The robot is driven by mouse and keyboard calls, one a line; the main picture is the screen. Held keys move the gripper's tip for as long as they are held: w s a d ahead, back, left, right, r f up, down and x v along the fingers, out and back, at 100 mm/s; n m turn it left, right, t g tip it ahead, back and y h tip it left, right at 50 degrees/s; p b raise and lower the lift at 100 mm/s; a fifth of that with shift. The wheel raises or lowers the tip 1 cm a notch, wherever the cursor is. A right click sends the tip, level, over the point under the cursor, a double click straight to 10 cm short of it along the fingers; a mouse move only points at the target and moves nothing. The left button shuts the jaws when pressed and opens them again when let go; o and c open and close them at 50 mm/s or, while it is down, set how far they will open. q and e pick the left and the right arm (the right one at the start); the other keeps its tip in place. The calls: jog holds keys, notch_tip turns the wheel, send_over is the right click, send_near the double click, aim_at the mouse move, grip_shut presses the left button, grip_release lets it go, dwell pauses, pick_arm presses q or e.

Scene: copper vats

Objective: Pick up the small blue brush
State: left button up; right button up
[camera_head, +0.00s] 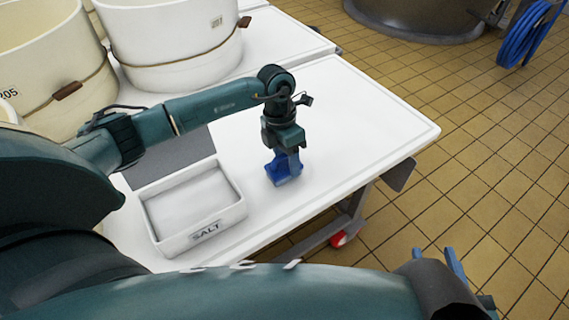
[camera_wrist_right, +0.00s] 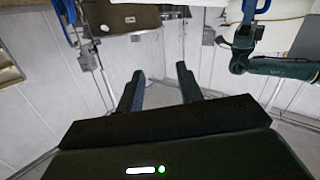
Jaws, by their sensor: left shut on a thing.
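The small blue brush (camera_head: 287,179) is on the white table in the head view, right of the salt box. My left gripper (camera_head: 284,163) points down from above and is shut on the brush. The gripper hides the brush's upper part. I cannot tell whether the brush touches the table. My right gripper (camera_head: 456,264) is low at the right in the head view, away from the table. In the right wrist view its two fingers (camera_wrist_right: 160,88) stand apart with nothing between them.
An open white box marked SALT (camera_head: 205,233) stands left of the brush. A grey panel (camera_head: 175,150) lies behind it. Large cream vats (camera_head: 165,45) stand at the back left. The white table (camera_head: 365,125) is bare right of my left gripper. A blue hose (camera_head: 525,35) hangs at the top right.

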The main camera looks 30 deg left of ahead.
pick_arm(q)
notch_tip(320, 180, up, 9)
jog(key=shift+r+p, duration=0.1)
jog(key=shift+p, duration=1.05)
jog(key=shift+r, duration=0.45)
pick_arm(e)
jog(key=shift+s+d+m+g+h, duration=0.3)
jog(key=shift+m+g+h, duration=0.1)
jog(key=shift+g, duration=0.5)
